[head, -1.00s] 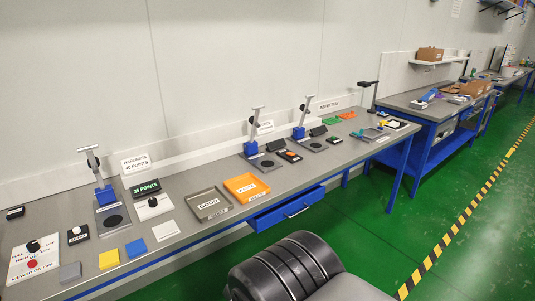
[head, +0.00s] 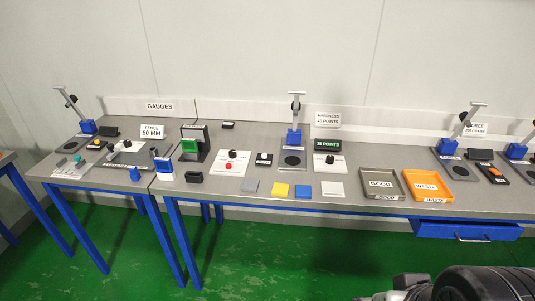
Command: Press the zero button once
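A small black box with a round white button (head: 264,158) sits on the grey bench between the white panel with a red button and a blue-based stand. Its label is too small to read, so I cannot tell for sure that it is the zero button. Other small black boxes carry a yellow button (head: 97,144) at the left and an orange button (head: 496,172) at the right. My arm shows only as black and grey parts at the bottom right, in front of the bench. My gripper's fingers are not seen, and nothing of mine touches a button.
A white panel with a black knob and red button (head: 232,162) stands left of the white-button box. A stand (head: 294,138) and green display (head: 328,146) are right of it. Grey GOOD (head: 367,186) and orange WASTE (head: 409,190) trays lie farther right. Green floor (head: 250,260) is clear in front.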

